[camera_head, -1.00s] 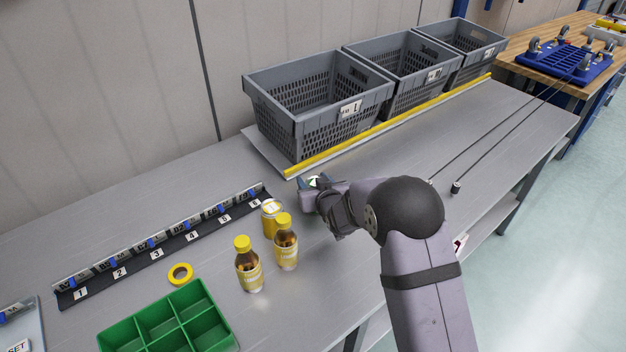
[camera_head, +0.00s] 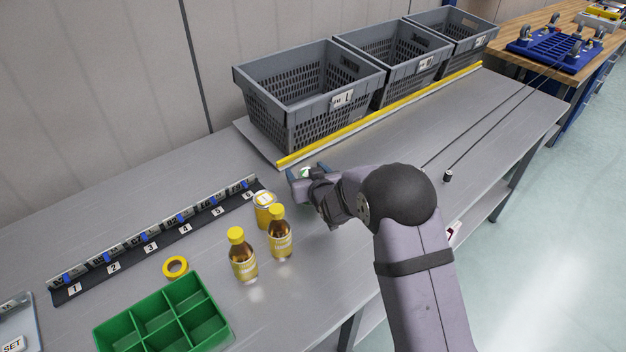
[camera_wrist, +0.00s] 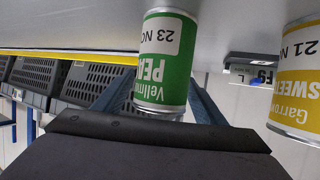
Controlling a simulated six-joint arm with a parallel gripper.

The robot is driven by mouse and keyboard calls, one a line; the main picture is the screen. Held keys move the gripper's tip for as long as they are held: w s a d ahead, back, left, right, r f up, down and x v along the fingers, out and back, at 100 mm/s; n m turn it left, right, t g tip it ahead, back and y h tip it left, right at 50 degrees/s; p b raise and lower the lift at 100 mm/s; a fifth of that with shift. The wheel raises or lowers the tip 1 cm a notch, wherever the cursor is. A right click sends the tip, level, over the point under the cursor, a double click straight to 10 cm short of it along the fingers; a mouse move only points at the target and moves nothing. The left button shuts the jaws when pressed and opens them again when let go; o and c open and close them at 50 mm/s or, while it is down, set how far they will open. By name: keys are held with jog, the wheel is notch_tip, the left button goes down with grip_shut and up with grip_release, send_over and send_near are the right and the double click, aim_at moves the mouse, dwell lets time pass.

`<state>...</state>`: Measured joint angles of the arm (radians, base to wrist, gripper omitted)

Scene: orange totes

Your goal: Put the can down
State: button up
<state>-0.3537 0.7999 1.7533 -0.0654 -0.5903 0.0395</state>
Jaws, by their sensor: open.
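A green can labelled "PEA" (camera_wrist: 165,60) stands upright on the grey table (camera_head: 380,155), between the blue fingers of my gripper (camera_wrist: 172,95). The wrist view shows the scene upside down. The fingers are open, one on each side of the can; whether either still touches it I cannot tell. In the head view my gripper (camera_head: 306,173) is low over the table in front of the first grey crate, and only the top of the green can shows. A yellow can (camera_head: 264,212) stands to the left and is also in the wrist view (camera_wrist: 299,75).
Two yellow-capped bottles (camera_head: 279,236) (camera_head: 243,258) stand near the yellow can. A yellow tape ring (camera_head: 175,267) and a green divided tray (camera_head: 165,315) lie left. Grey crates (camera_head: 300,125) line the back behind a yellow strip (camera_head: 380,115). A numbered rail (camera_head: 160,240) runs left.

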jog(key=b+v, duration=0.2)
jog(key=v, duration=0.9)
jog(key=shift+s+d, duration=0.2)
jog(key=shift+s, duration=0.15)
jog(key=s+d+g+h, duration=0.1)
jog(key=d, duration=0.1)
jog(key=s+d+f+m+g, duration=0.1)
jog(key=s+d, duration=0.1)
jog(key=d, duration=0.1)
jog(key=s+d+f+h+p, duration=0.1)
jog(key=d, duration=0.1)
jog(key=shift+s+d+f+g+h, duration=0.2)
jog(key=shift+s+f+g+h, duration=0.1)
jog(key=shift+g, duration=0.1)
jog(key=s+d+g, duration=0.1)
jog(key=s+d, duration=0.1)
jog(key=s+d+f+m+g+h, duration=0.1)
jog(key=s+d, duration=0.2)
jog(key=s, duration=0.1)
jog(key=shift+s+d+f+m+g+h+p, duration=0.3)
jog(key=shift+s+d+g+p, duration=0.1)
jog(key=s+d+m+g, duration=0.1)
jog(key=s+d+g, duration=0.2)
jog(key=s, duration=0.6)
jog(key=s+d+m+g+h+p, duration=0.1)
jog(key=s+d+g, duration=0.2)
jog(key=s, duration=0.6)
jog(key=shift+s+d+g, duration=0.25)
jog(key=shift+s+g, duration=0.15)
